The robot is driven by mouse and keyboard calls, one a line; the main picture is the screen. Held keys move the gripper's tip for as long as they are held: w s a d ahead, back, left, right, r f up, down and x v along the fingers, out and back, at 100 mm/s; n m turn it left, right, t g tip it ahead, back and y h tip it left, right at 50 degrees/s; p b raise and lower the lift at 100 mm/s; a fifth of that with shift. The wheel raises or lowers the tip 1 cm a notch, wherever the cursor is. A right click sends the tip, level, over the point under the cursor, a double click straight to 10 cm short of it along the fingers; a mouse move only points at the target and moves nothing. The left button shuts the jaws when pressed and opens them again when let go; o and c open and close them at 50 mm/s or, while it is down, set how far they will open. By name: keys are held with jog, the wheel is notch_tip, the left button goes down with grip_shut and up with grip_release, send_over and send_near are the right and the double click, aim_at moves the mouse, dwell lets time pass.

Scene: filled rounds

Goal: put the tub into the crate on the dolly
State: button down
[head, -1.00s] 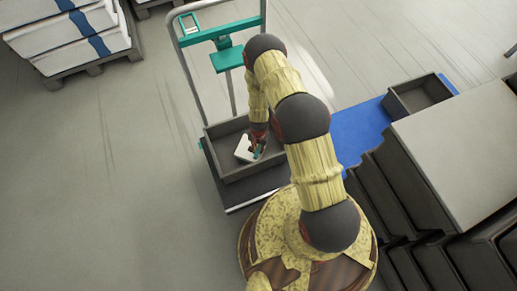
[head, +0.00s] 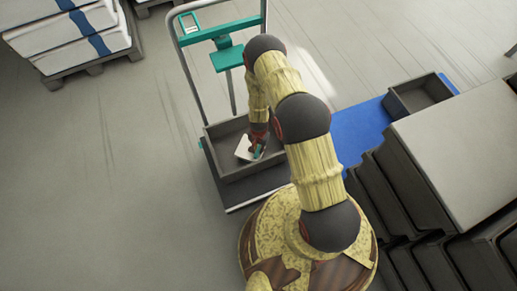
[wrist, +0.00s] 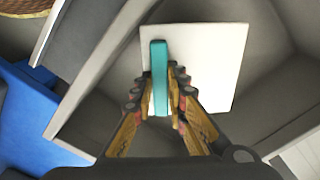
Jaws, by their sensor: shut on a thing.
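The tub is a white square-topped thing with a teal handle; it shows in the wrist view (wrist: 210,65) and in the head view (head: 243,148). My gripper (wrist: 166,85) is shut on the teal handle, one finger on each side; in the head view my gripper (head: 257,148) is over the crate. The grey crate (head: 250,172) stands on the dolly (head: 232,203), which has a tall grey tube handle. The tub is within the crate's outline, tilted in the picture; whether it touches the crate's floor I cannot tell. The crate's walls (wrist: 95,115) surround it in the wrist view.
A second dark grey crate (head: 420,95) stands on a blue mat (head: 360,130) at right. Stacked dark crates with a grey top (head: 465,150) fill the right side. The floor at left is clear.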

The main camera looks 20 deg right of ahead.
jog(key=c, duration=1.7)
grip_release()
jog(key=shift+o, duration=0.6)
jog(key=o, duration=0.4)
jog(key=shift+c, duration=0.2)
jog(key=shift+r+p, duration=3.25)
jog(key=shift+r, duration=0.3)
